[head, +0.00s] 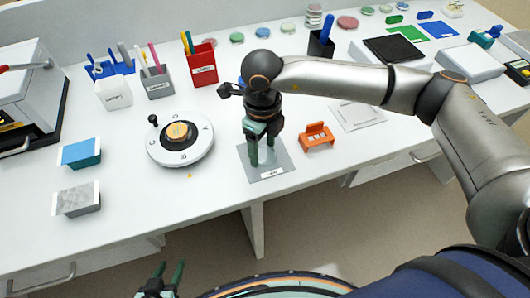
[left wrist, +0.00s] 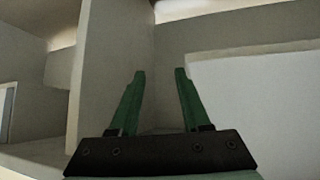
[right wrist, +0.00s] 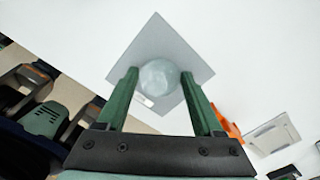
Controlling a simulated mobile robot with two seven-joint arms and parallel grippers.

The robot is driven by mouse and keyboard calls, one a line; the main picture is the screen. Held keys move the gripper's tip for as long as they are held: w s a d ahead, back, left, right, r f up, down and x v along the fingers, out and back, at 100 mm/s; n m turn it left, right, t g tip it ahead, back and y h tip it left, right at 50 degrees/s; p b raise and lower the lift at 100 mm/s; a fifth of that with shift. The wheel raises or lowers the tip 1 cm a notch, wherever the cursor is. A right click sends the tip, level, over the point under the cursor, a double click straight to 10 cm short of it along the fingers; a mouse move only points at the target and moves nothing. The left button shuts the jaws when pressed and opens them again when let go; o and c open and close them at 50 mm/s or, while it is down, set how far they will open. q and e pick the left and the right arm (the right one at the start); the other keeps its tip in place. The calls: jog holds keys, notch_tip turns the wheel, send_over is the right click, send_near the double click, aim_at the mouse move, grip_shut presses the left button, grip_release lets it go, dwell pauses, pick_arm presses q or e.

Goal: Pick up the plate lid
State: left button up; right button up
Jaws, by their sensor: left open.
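The plate lid (right wrist: 159,76) is a clear, pale round disc on a grey square mat (head: 283,173) near the front of the bench. My right gripper (head: 263,163) points down over the mat, its green fingers apart on either side of the disc. In the right wrist view its fingertips (right wrist: 159,73) flank the disc, and I see no clear contact. Whether a dish base lies under the lid cannot be told. My left gripper (head: 165,272) is open and empty, low in front of the bench; the left wrist view shows its fingers apart (left wrist: 160,72).
An orange rack (head: 316,137) stands just right of the mat. A round white device (head: 180,140) with an amber disc stands to its left. Pen holders, including a red one (head: 202,64), stand behind. The left gripper faces the bench's underside panels (left wrist: 255,105).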

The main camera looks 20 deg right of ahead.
jog(key=c, duration=0.9)
jog(key=shift+r, duration=0.15)
